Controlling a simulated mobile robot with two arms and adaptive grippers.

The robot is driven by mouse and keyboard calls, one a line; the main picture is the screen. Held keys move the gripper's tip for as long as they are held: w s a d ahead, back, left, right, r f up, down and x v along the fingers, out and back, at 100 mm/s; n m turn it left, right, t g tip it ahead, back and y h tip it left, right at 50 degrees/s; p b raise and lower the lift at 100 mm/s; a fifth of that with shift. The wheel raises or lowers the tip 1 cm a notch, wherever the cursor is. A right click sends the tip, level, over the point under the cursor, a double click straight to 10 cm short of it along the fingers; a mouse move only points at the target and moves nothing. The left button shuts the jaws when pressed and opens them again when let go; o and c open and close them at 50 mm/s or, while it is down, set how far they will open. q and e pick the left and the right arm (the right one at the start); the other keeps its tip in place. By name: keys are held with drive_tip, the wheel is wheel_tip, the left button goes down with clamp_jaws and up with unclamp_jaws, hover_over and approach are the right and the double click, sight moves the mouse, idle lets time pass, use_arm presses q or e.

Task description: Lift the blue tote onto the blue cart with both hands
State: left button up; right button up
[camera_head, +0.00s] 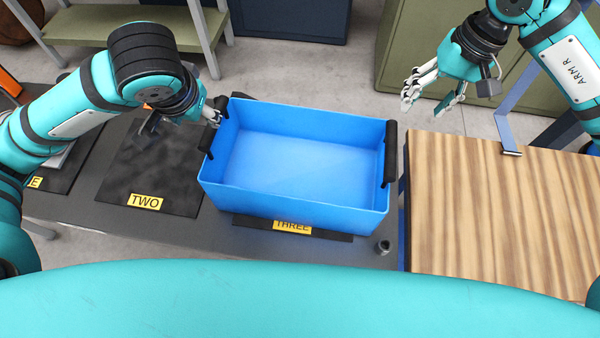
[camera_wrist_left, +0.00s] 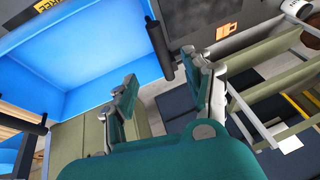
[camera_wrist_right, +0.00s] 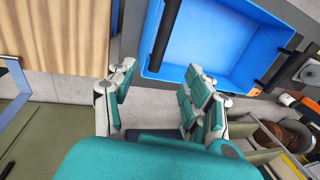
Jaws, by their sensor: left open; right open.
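The empty blue tote (camera_head: 300,205) stands upright on the mat marked THREE, with a black handle on each short side. The left handle (camera_head: 206,138) and right handle (camera_head: 390,153) show in the head view. My left gripper (camera_head: 216,112) is open at the left handle's far end; in the left wrist view the handle (camera_wrist_left: 160,52) lies ahead between the fingers' lines, contact unclear. My right gripper (camera_head: 432,97) is open and empty, beyond and right of the right handle, which also shows in the right wrist view (camera_wrist_right: 166,32). The blue cart has a wood-grain top (camera_head: 500,210).
The dark table (camera_head: 170,232) carries mats, one marked TWO (camera_head: 150,170). A small dark cylinder (camera_head: 383,247) stands near the tote's front right corner. The cart's top is bare, right of a narrow gap; its blue upright (camera_head: 520,90) rises at the back. Green cabinets (camera_head: 430,40) stand behind.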

sight(209, 129)
use_arm(q)
drive_tip(key=x, duration=1.4)
drive_tip(key=shift+f, duration=0.1)
use_arm(e)
drive_tip(key=a+f, duration=0.1)
drive_tip(key=f, duration=0.3)
drive_tip(key=a+f, duration=0.1)
drive_tip(key=f, duration=0.9)
drive_tip(key=shift+w+a, duration=0.2)
drive_tip(key=shift+a, duration=0.2)
use_arm(q)
clamp_jaws()
use_arm(e)
drive_tip(key=shift+r, duration=0.1)
clamp_jaws()
drive_tip(key=shift+a+r, duration=0.1)
